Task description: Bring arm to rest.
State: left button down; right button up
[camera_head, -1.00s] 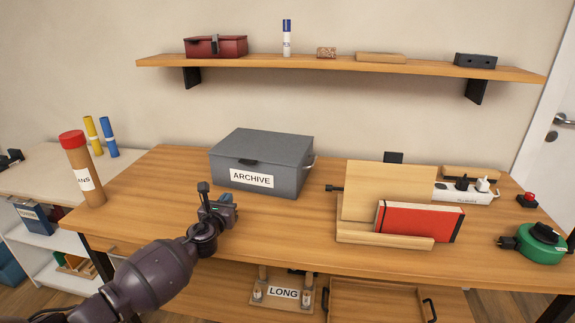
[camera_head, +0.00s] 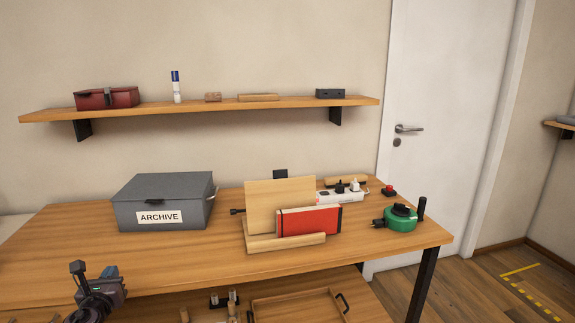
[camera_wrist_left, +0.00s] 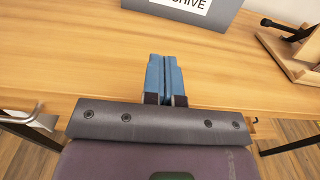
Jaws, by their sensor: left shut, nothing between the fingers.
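My left gripper (camera_head: 98,282) is at the lower left of the head view, at the front edge of the wooden desk (camera_head: 60,245). In the left wrist view its blue fingers (camera_wrist_left: 165,78) are together with nothing between them. They point toward the grey archive box (camera_head: 165,203), whose label shows at the top of the left wrist view (camera_wrist_left: 185,8). The gripper is apart from the box. My right gripper is not in view.
A wooden holder with a red notebook (camera_head: 310,222), a white power strip (camera_head: 340,195) and a green cable reel (camera_head: 400,218) stand on the desk. A wall shelf (camera_head: 215,106) hangs above. A wooden tray (camera_head: 298,305) sits below. A white door (camera_head: 430,100) is at right.

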pick_arm(q)
jog(key=s+d+f+n+g+h, duration=0.1)
jog(key=s+d+f+n+h, duration=0.1)
jog(key=s+d+n, duration=0.7)
jog(key=s+d+f+n+g+h, duration=0.1)
jog(key=s+d+f+n+h, duration=0.2)
jog(key=n, duration=1)
jog(key=s+d+f+n+g, duration=0.1)
jog(key=s+f+n, duration=0.2)
jog(key=s, duration=0.6)
jog(key=s+d+f+n+g+p, duration=0.1)
jog(key=s+d+f+n+g, duration=0.1)
jog(key=s, duration=0.7)
jog(key=s+d+f+n+g+y+p, duration=0.1)
jog(key=s+d+f+n, duration=0.1)
jog(key=s+f+n, duration=0.3)
jog(key=s, duration=0.4)
jog(key=shift+s+d+f+g, duration=0.15)
jog(key=shift+s+d+g, duration=0.05)
jog(key=shift+d+g, duration=0.1)
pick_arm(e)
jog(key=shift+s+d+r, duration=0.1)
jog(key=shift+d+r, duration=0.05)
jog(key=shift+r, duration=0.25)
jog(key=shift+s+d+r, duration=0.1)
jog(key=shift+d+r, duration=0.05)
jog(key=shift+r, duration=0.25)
